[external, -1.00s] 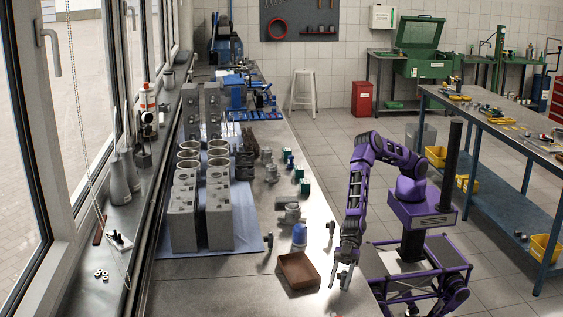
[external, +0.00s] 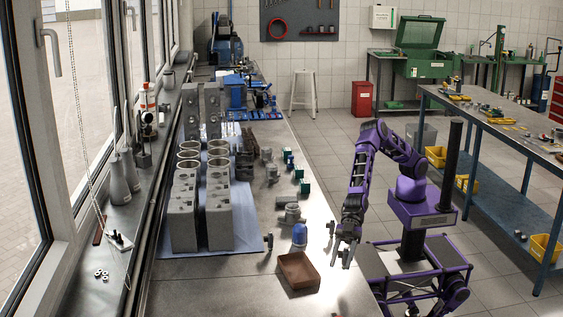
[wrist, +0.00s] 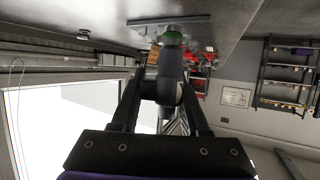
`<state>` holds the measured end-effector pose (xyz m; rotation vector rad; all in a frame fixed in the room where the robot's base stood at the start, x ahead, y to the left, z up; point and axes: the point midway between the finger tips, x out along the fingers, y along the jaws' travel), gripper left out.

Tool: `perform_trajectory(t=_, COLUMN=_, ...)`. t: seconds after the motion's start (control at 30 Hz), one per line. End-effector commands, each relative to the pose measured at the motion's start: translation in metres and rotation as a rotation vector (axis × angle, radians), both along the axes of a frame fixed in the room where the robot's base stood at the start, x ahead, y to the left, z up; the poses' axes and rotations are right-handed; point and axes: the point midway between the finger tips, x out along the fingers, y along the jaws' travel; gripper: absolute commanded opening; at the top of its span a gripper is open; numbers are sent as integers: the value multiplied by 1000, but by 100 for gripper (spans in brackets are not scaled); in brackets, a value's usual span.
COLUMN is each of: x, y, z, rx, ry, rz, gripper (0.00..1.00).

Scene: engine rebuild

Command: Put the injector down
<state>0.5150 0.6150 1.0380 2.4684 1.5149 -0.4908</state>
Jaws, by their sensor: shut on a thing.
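My gripper (external: 341,260) is over the near right edge of the long metal bench (external: 225,290), right of the brown open tray (external: 298,287). In the wrist view its two fingers are closed around the injector (wrist: 171,68), a dark grey cylinder with a green ring near its far end. The injector extends away from the camera between the fingers. In the external view it is too small to separate clearly from the fingertips. I cannot tell whether its far end touches anything.
A blue-capped bottle (external: 299,236) stands behind the tray. Small upright parts (external: 331,229) and (external: 268,242) stand nearby. Grey engine blocks (external: 218,215) fill the bench's left side on a blue mat. The front left of the bench is clear.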

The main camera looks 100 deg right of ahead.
Motion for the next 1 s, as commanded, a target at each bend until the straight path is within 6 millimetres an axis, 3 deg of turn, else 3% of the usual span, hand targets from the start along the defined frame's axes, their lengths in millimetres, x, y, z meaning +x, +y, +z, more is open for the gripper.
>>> perform_trajectory(t=0.17, x=25, y=-19, z=20, rx=3, ry=0, rz=-38, gripper=0)
perform_trajectory(t=0.3, x=66, y=-55, z=24, rx=6, ry=4, rz=-98, gripper=0)
perform_trajectory(t=0.5, x=110, y=-100, z=25, rx=11, ry=14, rz=-164, gripper=0)
perform_trajectory(t=0.63, x=121, y=-114, z=18, rx=12, ry=20, rz=-183, gripper=0)
perform_trajectory(t=0.83, x=122, y=-115, z=-20, rx=11, ry=21, rz=-183, gripper=0)
perform_trajectory(t=1.0, x=123, y=-115, z=-39, rx=12, ry=20, rz=-185, gripper=0)
